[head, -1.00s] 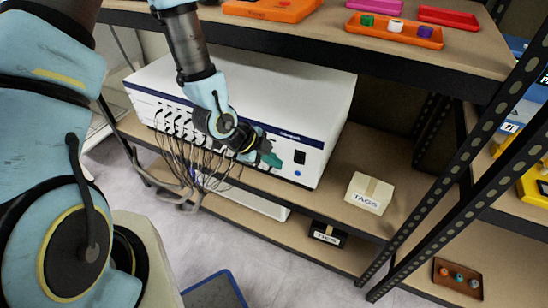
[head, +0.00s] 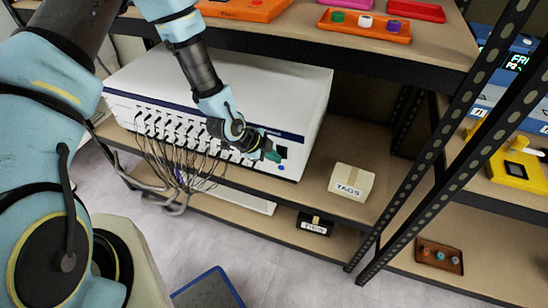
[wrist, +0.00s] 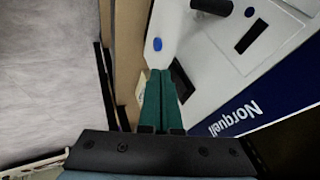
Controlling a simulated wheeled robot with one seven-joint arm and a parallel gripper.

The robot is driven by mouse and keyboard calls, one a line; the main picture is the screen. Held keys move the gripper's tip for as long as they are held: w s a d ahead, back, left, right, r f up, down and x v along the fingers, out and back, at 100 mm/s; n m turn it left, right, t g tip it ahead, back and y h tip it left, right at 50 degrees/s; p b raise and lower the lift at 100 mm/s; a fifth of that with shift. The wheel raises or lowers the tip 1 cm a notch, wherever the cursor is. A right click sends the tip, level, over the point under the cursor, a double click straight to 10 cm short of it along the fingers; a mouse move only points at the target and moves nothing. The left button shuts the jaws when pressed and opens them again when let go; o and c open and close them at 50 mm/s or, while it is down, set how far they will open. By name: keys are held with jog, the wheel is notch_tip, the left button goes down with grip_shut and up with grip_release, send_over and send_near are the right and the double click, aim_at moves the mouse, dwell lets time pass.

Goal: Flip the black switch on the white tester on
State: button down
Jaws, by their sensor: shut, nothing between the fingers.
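The white tester (head: 235,85) is a long white box with a blue stripe, standing on the middle shelf. The black switch (head: 282,152) is a dark rectangle near the right end of its front face, above a small blue button (head: 281,168). My gripper (head: 274,156) is shut and empty, its teal fingertips just beside the switch. In the wrist view the closed fingers (wrist: 161,76) lie next to a black rectangle (wrist: 181,80), which looks like the switch and is partly covered. I cannot tell whether they touch, nor the switch's position.
Several black cables (head: 180,160) plug into the tester's front to the left of my gripper. A TAGS box (head: 351,183) stands to the right on the same shelf. The upper shelf (head: 300,38) overhangs the tester, and a perforated post (head: 440,150) stands at the right.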

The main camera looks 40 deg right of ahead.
jog(key=shift+w+d+b, duration=0.1)
jog(key=shift+d+b, duration=0.1)
jog(key=shift+b, duration=0.15)
jog(key=shift+r+p, duration=0.45)
jog(key=shift+r, duration=0.3)
